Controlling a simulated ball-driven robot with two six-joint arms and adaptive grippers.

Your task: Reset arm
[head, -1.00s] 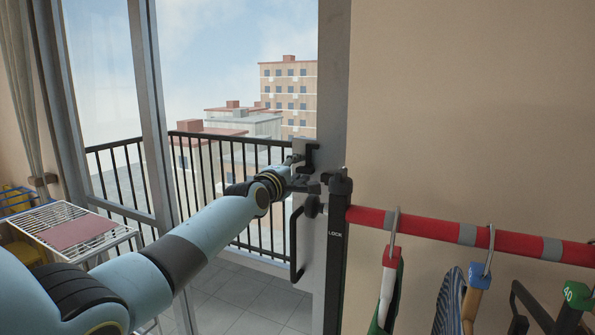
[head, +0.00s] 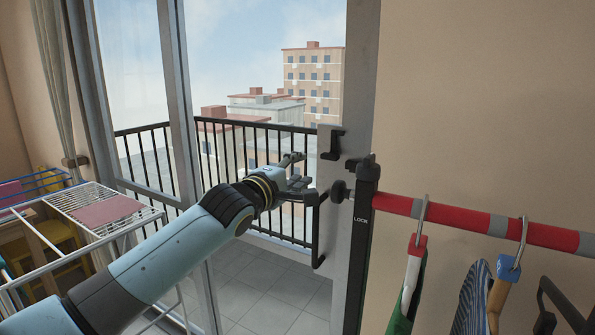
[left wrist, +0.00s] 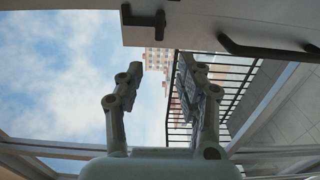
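My left gripper (head: 297,172) is open and empty in the head view, in front of the balcony railing and just left of the door edge with its black handles. My left arm reaches to it from the lower left. In the left wrist view the two fingers (left wrist: 160,85) are spread apart with nothing between them. The black door latch (left wrist: 145,18) and the long black pull handle (left wrist: 265,50) lie beyond the fingertips, apart from them. My right gripper is in neither view.
A red and grey clothes rail (head: 455,217) with several hangers stands at the right, its black post (head: 362,255) close to the door frame. A white drying rack (head: 130,228) with a pink cloth (head: 107,211) stands at the left. The tiled balcony floor (head: 262,285) looks clear.

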